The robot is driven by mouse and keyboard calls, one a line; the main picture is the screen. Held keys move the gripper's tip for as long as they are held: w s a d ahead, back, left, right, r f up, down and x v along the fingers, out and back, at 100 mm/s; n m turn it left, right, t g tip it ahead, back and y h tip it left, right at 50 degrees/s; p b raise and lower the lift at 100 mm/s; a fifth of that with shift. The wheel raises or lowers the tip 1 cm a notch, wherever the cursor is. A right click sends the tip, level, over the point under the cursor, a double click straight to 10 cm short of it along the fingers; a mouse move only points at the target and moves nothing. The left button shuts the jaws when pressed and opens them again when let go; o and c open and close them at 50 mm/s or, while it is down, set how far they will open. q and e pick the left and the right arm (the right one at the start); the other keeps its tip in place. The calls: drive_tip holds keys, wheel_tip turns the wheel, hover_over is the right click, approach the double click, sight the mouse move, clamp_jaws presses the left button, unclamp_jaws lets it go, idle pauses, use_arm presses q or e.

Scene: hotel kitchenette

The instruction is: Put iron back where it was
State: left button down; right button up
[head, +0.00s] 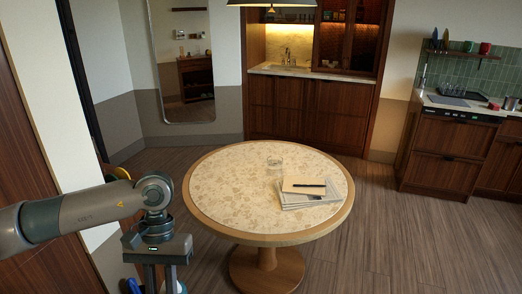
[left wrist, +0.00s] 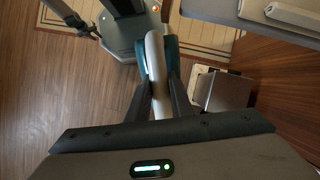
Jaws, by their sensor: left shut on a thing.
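My left gripper (head: 160,282) is low at the left of the head view, beside the round table. In the left wrist view the left gripper (left wrist: 158,85) is shut on the white handle of the iron (left wrist: 155,50). Teal parts of the iron show beside and behind the handle. The iron is off the table, and its lower part is mostly hidden. In the head view only small blue patches show by the fingers. What seems to be my right gripper is small and dark at the upper left of the left wrist view; its jaws are unclear.
A metal bin-like box (left wrist: 225,90) stands by brown woodwork (left wrist: 285,90) right of the gripper. Wooden floor (head: 350,255) is clear right of the table.

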use_arm(q)
drive_tip(key=shift+r, duration=0.15)
idle(1.9)
idle(0.3)
idle(1.7)
drive_tip(key=shift+r+b, duration=0.35)
drive_tip(key=shift+r, duration=3.15)
drive_tip(key=shift+f+p, duration=0.35)
drive_tip(key=shift+f, duration=3.2)
drive_tip(key=shift+r, duration=0.1)
